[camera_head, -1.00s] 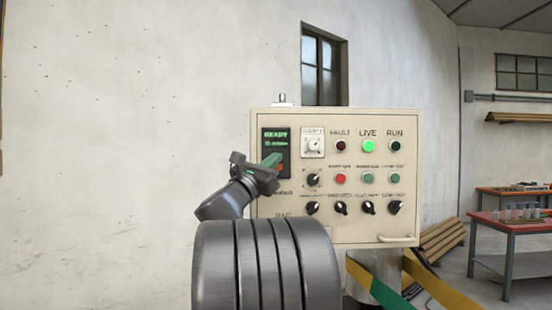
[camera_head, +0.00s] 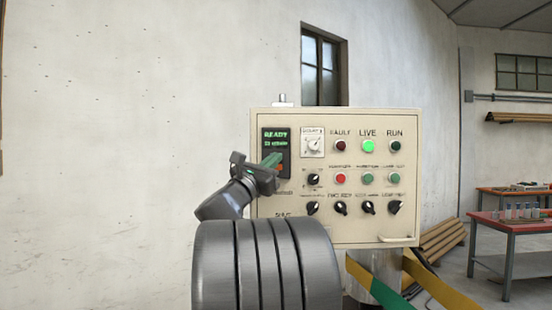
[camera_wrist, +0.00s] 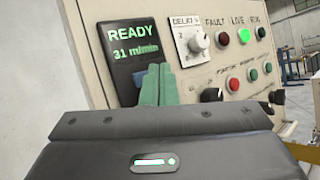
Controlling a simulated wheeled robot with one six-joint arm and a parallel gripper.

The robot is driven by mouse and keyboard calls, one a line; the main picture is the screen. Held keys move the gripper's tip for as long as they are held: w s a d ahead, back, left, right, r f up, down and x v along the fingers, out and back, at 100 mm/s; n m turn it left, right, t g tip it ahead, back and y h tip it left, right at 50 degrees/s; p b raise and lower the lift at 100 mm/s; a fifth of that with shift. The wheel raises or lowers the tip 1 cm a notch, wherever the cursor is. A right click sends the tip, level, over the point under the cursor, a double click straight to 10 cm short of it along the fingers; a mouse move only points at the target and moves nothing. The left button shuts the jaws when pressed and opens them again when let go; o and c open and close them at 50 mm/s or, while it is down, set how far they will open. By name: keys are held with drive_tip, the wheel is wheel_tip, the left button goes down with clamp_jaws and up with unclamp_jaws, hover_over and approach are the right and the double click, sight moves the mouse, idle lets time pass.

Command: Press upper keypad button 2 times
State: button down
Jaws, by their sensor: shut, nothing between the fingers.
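The keypad is a black panel (camera_head: 285,140) at the upper left of the beige control cabinet. Its screen shows green text, which reads READY and 31 m/min in the wrist view (camera_wrist: 136,42). My gripper (camera_head: 275,159) is shut and empty, its green fingers (camera_wrist: 158,72) together and pointing at the panel just below the screen. The fingertips look very close to the panel; I cannot tell whether they touch it. An orange-red patch (camera_head: 280,167) shows beside the fingertips, perhaps a key. The upper button itself is hidden behind my fingers or cannot be made out.
The cabinet (camera_head: 330,230) carries a white dial (camera_head: 312,144), a lit green LIVE lamp (camera_head: 368,146), a red button (camera_head: 341,178) and several black knobs right of the keypad. A red-topped table (camera_head: 510,222) stands at the right. Left of the cabinet is bare wall.

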drive_tip(key=shift+w, duration=0.15)
drive_tip(key=shift+w, duration=0.3)
drive_tip(key=shift+w, duration=0.4)
idle(0.9)
drive_tip(key=shift+s, duration=0.1)
drive_tip(key=shift+s+b, duration=0.45)
drive_tip(key=shift+s, duration=0.25)
drive_tip(key=shift+s, duration=0.1)
